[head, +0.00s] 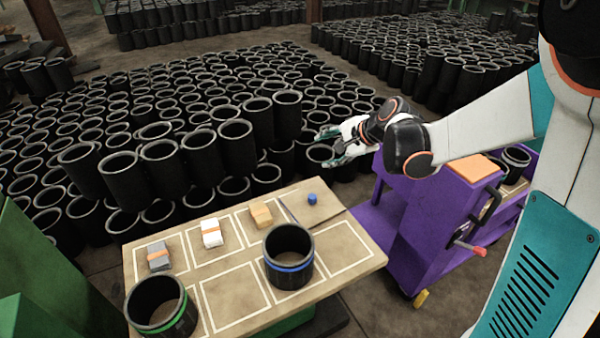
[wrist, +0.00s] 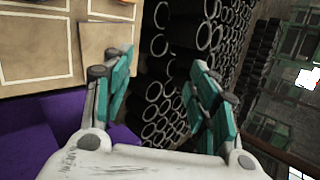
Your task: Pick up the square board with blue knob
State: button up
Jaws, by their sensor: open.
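The square tan board (head: 326,209) lies flat at the far right corner of the table, with a small round blue knob (head: 312,198) standing on it. In the wrist view a square tan board (wrist: 97,42) shows at upper left, partly behind my left finger; no blue knob can be made out there. My gripper (head: 328,147) is open and empty, above and beyond the board's far edge in the head view. In the wrist view its teal-padded fingers (wrist: 165,85) are wide apart, with black sleeves in the background between them.
The table (head: 230,240) has white outlined cells. It holds a grey block (head: 159,257), a white block (head: 211,233), a tan block (head: 261,215), a blue-banded sleeve (head: 289,270) and a green-banded sleeve (head: 160,310). A purple cart (head: 440,235) stands at right. Many black sleeves stand behind.

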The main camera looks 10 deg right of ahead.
jog(key=w+d+f+m+t+y+b, duration=0.15)
jog(key=w+f+m, duration=0.25)
jog(key=f, duration=0.4)
jog(key=w+d+f+m+y, duration=0.1)
jog(key=w+d+f+m, duration=0.3)
jog(key=f, duration=0.5)
jog(key=m+t+y+b, duration=0.1)
jog(key=m+t+y, duration=0.1)
jog(key=m, duration=0.3)
send_near(314, 196)
jog(key=s+d+r, duration=0.1)
jog(key=s+r, duration=0.1)
jog(key=shift+w+a+f+g+h+p, duration=0.15)
jog(key=shift+w+f+g+h+p, duration=0.15)
jog(key=shift+p, duration=0.2)
jog(key=x, duration=0.6)
jog(key=shift+w+a+f, duration=0.1)
jog(key=shift+a+f, duration=0.05)
jog(key=shift+f, duration=0.2)
jog(key=shift+b+x, duration=1.6)
jog(key=shift+x, duration=1.45)
jog(key=shift+w+r, duration=0.1)
jog(key=shift+r, duration=0.15)
grip_shut()
